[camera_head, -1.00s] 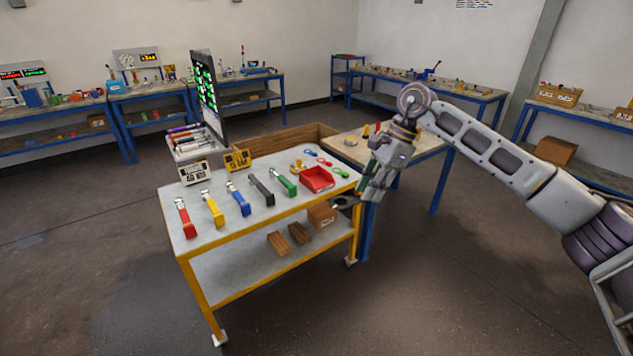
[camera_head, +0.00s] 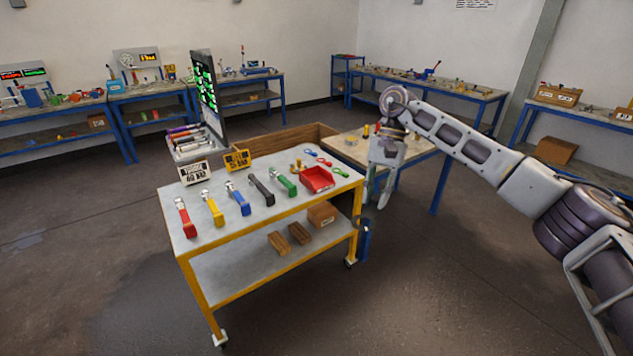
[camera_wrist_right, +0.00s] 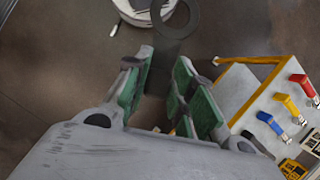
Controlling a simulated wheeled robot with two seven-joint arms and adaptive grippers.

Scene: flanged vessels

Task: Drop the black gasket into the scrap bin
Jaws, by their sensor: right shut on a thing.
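The black gasket, a flat dark ring, shows at the top of the right wrist view (camera_wrist_right: 174,33), just past my right fingertips. In the head view it hangs dark and small (camera_head: 357,222) beside the cart's right front corner. My right gripper (camera_head: 376,201) points down just right of the cart and is shut on the gasket. Its green-padded fingers (camera_wrist_right: 163,62) show a gap between them; the part they hold is hard to make out. I cannot pick out the scrap bin with certainty. My left gripper is not in view.
The yellow-framed cart (camera_head: 255,235) carries a row of coloured-handled tools and a red tray (camera_head: 318,179). A wooden crate (camera_head: 285,137) stands behind it. A blue-legged table (camera_head: 420,150) is behind my right gripper. Floor in front and right is clear.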

